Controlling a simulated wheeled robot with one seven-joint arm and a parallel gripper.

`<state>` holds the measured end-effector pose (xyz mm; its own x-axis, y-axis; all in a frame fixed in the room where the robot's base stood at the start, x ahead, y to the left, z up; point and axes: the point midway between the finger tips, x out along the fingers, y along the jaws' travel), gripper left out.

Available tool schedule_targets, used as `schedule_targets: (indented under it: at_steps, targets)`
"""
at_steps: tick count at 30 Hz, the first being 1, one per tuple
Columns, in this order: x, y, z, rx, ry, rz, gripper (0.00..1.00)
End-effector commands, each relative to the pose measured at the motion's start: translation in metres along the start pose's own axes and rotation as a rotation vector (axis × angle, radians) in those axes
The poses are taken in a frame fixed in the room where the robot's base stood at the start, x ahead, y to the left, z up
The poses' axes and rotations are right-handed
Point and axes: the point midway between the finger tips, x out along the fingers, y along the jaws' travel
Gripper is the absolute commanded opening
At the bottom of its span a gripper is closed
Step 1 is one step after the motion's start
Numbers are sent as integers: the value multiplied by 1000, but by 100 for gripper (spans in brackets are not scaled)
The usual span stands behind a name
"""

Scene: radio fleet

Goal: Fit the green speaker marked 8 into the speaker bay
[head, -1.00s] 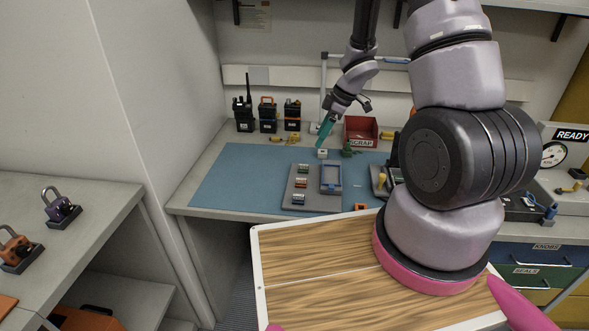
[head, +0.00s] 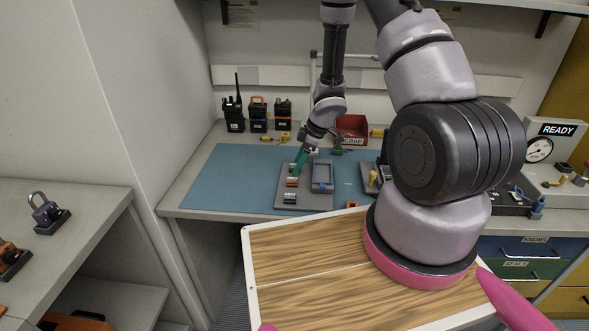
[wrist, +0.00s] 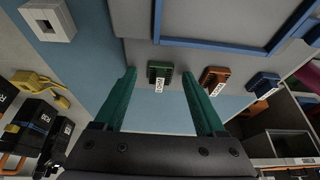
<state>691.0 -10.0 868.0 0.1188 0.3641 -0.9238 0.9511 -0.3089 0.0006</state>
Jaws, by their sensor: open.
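The green speaker (wrist: 160,73) with a small white label sits on the grey rack plate (head: 284,206). Its number is too small to read surely. In the wrist view it lies between and just beyond the two green fingertips of my gripper (wrist: 159,77). In the head view my gripper (head: 298,167) points down at the far end of the plate and hides the speaker. The fingers are apart and hold nothing. A blue open case (head: 322,177) lies right of the speaker row; its rim also shows in the wrist view (wrist: 225,45). I cannot make out the speaker bay.
An orange block (head: 292,183) and a blue block (head: 290,198) share the plate's row. A white block with a hole (wrist: 47,20) lies on the blue mat (head: 215,180). Black radios (head: 257,114) and a red scrap bin (head: 352,128) stand behind. The mat's left is clear.

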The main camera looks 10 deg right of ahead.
Motion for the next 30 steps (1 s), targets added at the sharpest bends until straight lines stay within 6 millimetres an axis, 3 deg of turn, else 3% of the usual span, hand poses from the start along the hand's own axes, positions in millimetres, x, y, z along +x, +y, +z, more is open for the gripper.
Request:
schedule_targets:
  at_steps: [4,5,9,10,11,23,30]
  targets:
    - [0,0,0,0,0,0,72]
    - [0,0,0,0,0,0,69]
    - [0,0,0,0,0,0,15]
    - [0,0,0,0,0,0,4]
    - [0,0,0,0,0,0,0]
    - [-7,0,-3,-2,1,1,0]
    - [-43,1,-18,-5,1,4,0]
